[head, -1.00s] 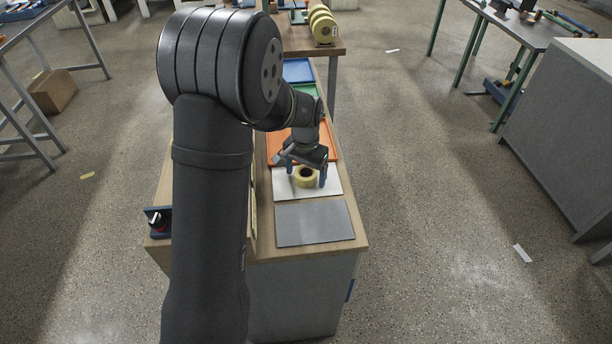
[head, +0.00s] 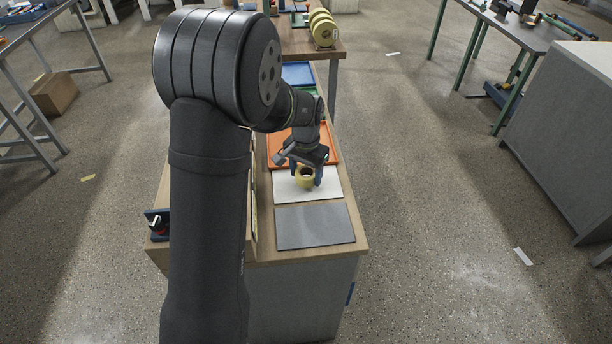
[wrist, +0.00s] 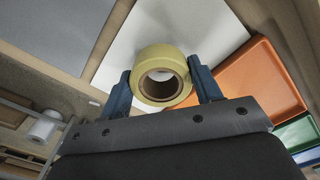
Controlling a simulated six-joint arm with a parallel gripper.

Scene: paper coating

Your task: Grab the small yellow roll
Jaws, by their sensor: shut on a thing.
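The small yellow roll (head: 305,178) is a short ring with a brown core. It also shows in the wrist view (wrist: 160,58), between the two blue fingers. My gripper (head: 306,174) is shut on the roll, with one finger on each side of it; it shows in the wrist view too (wrist: 160,88). The roll is over the white sheet (head: 332,188). It appears lifted a little above the sheet, though the gap is hard to judge.
A grey sheet (head: 315,228) lies nearer on the bench. An orange tray (head: 328,142) lies behind the white sheet, with green and blue trays (head: 298,73) farther back. Larger yellow rolls (head: 322,28) stand on the wooden table beyond.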

